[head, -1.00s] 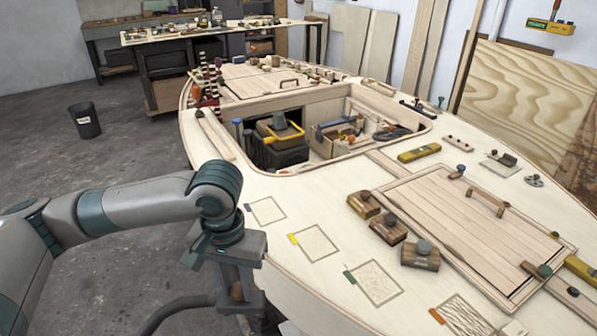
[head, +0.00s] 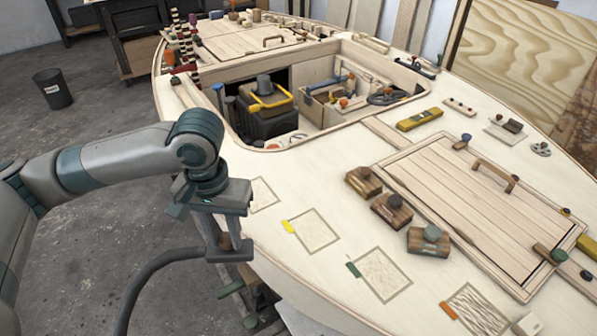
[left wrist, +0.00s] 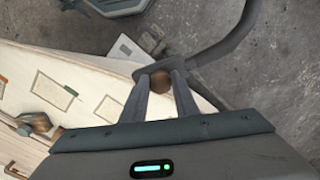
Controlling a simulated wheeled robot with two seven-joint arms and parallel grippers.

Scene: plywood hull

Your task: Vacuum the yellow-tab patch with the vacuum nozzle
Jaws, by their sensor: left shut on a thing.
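The yellow-tab patch (head: 315,232) is a thin-framed pale square on the hull deck, with its yellow tab (head: 289,227) at the left corner. It looks almost bare in the head view. My left gripper (head: 229,244) is shut on the vacuum nozzle, whose round brown grip shows between the fingers in the left wrist view (left wrist: 161,82). A grey hose (head: 160,264) runs from the nozzle. The nozzle is at the hull's left edge, left of the yellow-tab patch and apart from it. The nozzle's lower end is hard to make out. My right gripper is out of view.
A blue-edged patch (head: 263,194) is partly hidden by my gripper. Green-tab (head: 380,275) and orange-tab (head: 476,309) patches lie to the right. Wooden blocks (head: 391,210) stand beside the hatch (head: 470,205). An open well (head: 335,115) lies behind. Deck around the yellow-tab patch is clear.

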